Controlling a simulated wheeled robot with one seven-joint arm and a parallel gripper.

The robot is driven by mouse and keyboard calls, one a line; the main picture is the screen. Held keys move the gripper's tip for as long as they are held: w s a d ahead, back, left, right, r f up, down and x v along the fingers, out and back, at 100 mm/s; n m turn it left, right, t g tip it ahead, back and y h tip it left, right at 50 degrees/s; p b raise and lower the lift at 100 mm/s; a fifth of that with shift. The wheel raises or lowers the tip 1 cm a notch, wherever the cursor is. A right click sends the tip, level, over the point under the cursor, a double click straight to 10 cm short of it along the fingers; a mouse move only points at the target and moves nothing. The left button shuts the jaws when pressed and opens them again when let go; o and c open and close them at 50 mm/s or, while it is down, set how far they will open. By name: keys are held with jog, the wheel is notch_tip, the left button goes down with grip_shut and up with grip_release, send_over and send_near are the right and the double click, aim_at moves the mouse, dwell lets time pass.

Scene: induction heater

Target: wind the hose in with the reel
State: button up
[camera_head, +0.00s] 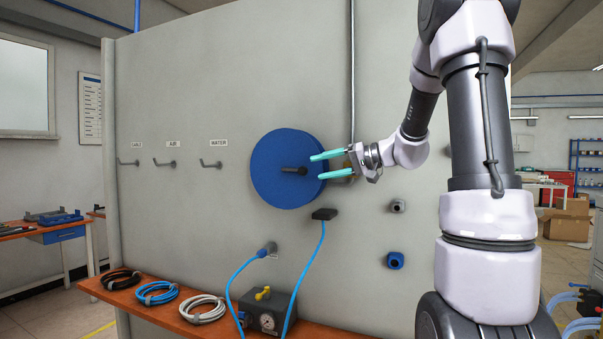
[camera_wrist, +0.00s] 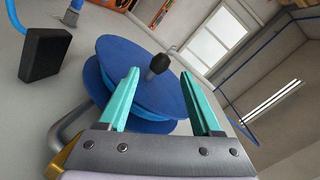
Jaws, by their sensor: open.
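The blue reel (camera_head: 277,182) is mounted on the grey wall panel, and a dark crank handle (camera_head: 293,170) sticks out from its face. My gripper (camera_head: 322,165) is open and empty, its teal fingers pointing left at the right side of the reel. In the wrist view the reel (camera_wrist: 140,72) lies ahead, and the dark handle knob (camera_wrist: 159,63) shows beyond and between the fingertips of my gripper (camera_wrist: 168,85), apart from them. A blue hose (camera_head: 305,272) runs from a black block (camera_head: 324,214) below the reel down toward the bench. The block also shows in the wrist view (camera_wrist: 46,55).
A bench (camera_head: 160,312) below holds coiled black, blue and white hoses and a gauge box (camera_head: 266,311). Hooks labelled AIR and WATER, with a third, are at left. A grey fitting (camera_head: 398,206) and a blue fitting (camera_head: 395,261) sit right of the reel.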

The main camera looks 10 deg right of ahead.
aim_at(303, 172)
jog(key=x, duration=0.7)
grip_shut()
jog(key=shift+d, duration=0.1)
dwell(1.2)
